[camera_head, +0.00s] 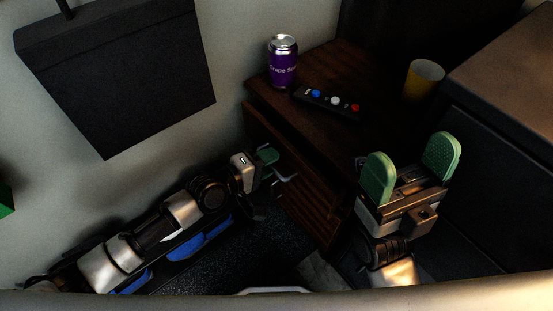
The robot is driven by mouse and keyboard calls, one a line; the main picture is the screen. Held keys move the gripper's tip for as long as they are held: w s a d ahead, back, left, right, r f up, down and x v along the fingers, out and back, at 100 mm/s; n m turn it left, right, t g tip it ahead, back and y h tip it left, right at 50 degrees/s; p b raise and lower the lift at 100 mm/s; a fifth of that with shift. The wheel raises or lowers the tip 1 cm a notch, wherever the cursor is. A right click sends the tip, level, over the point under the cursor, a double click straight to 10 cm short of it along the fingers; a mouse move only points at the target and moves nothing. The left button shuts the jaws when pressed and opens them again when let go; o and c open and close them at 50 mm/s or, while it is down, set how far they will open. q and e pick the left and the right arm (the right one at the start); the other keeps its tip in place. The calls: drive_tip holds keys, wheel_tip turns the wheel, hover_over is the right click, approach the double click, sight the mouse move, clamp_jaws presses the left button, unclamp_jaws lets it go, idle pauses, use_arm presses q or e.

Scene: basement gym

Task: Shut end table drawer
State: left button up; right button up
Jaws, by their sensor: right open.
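The dark wooden end table (318,75) stands in the corner, seen from above. Its drawer front (300,190) is the dark brown face below the tabletop's near left edge; shadow hides how far it stands out. My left gripper (272,164) is just in front of that face, at its left part, with one green finger pad showing. A pale curved metal piece lies beside it; I cannot tell whether it is a handle or whether they touch. My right gripper (412,168) is open and empty, its two green pads pointing up, in front of the table's right part.
On the tabletop are a purple grape soda can (282,66), a dark remote with coloured buttons (330,102) and a yellow cup (424,80). A large dark box-like piece (505,90) stands close on the right. A dark panel (115,75) is at the left wall.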

sight(282, 152)
use_arm(q)
clamp_jaws()
idle(0.3)
drive_tip(key=x, duration=0.2)
drive_tip(key=r+x, duration=0.1)
drive_tip(key=x, duration=0.1)
drive_tip(key=shift+w+d+f, duration=0.1)
drive_tip(key=shift+w, duration=0.05)
drive_tip(key=shift+c, duration=2.1)
unclamp_jaws()
drive_tip(key=o, duration=0.4)
drive_tip(key=shift+w+d, duration=0.1)
drive_tip(key=shift+d, duration=0.1)
drive_tip(key=shift+a, duration=0.15)
